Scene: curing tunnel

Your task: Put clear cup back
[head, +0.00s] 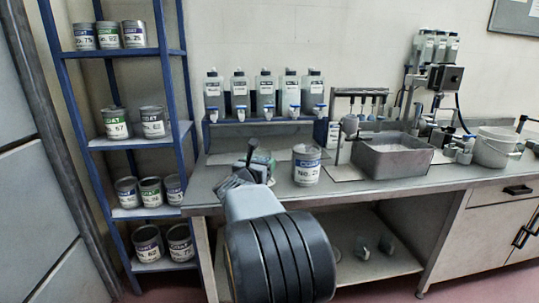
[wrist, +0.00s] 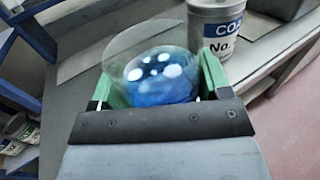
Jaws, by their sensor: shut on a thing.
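The clear cup (wrist: 150,68) is see-through, with blue in its lower part and pale round spots. It sits between the green fingers of my gripper (wrist: 158,82), which is shut on it. In the head view my gripper (head: 260,164) is over the left part of the bench, and the cup there is mostly hidden by the gripper. I cannot tell whether the cup touches the bench top. A grey can with a blue label (head: 306,165) stands just right of the gripper; it also shows behind the cup in the wrist view (wrist: 216,28).
A blue shelf rack (head: 140,143) with several labelled cans stands left. Several bottles (head: 264,92) line a raised blue rack behind my gripper. A grey basin (head: 392,160) and a white bucket (head: 492,151) are further right. Bare bench top (head: 338,185) lies right of the can.

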